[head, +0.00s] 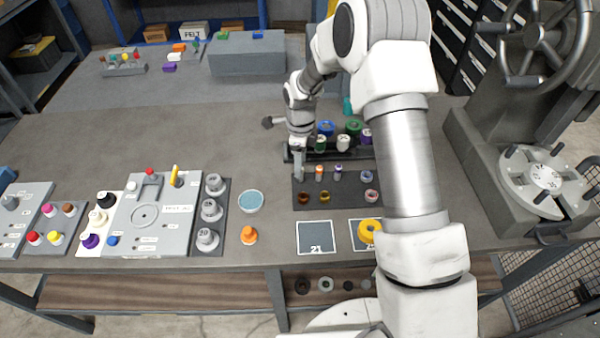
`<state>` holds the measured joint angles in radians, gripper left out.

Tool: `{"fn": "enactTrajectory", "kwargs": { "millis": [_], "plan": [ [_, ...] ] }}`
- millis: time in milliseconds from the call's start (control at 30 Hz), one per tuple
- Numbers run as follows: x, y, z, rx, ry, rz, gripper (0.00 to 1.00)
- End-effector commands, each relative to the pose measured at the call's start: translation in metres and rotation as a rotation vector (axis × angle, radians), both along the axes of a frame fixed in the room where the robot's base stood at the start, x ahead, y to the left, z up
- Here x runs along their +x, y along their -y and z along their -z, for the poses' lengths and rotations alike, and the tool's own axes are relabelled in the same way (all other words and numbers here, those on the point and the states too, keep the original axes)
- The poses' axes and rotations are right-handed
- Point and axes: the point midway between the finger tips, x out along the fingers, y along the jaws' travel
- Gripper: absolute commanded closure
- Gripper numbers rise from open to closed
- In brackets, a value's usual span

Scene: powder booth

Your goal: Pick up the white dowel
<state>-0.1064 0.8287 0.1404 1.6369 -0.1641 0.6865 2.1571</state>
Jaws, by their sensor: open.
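My gripper (299,176) points down over the left end of a dark mat (345,205). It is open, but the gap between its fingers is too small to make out. I cannot single out the white dowel with certainty. A slim orange-topped piece (319,173) and a purple-topped piece (338,173) stand in a row just right of the gripper, which hides the left end of that row. A wider white piece (343,144) sits in the black rack (290,153) behind; I cannot tell whether it is a dowel.
Brown (303,197) and yellow (324,198) pieces sit in front of my gripper. A blue bowl (251,201), an orange piece (249,236) and a grey panel (150,221) lie left. A handwheel machine (530,130) stands right. My arm hides part of the bench.

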Motion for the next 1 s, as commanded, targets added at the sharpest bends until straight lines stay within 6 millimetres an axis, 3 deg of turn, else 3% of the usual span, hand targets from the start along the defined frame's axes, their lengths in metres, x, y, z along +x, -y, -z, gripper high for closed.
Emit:
{"fn": "enactTrajectory", "kwargs": {
  "millis": [333,667,1000],
  "plan": [
    [0.002,-0.001,0.040,0.001,-0.003,0.000,0.41],
    [0.002,-0.002,0.045,0.000,-0.001,0.001,0.41],
    [0.002,-0.001,0.045,0.000,-0.001,0.001,1.00]
  ]
}}
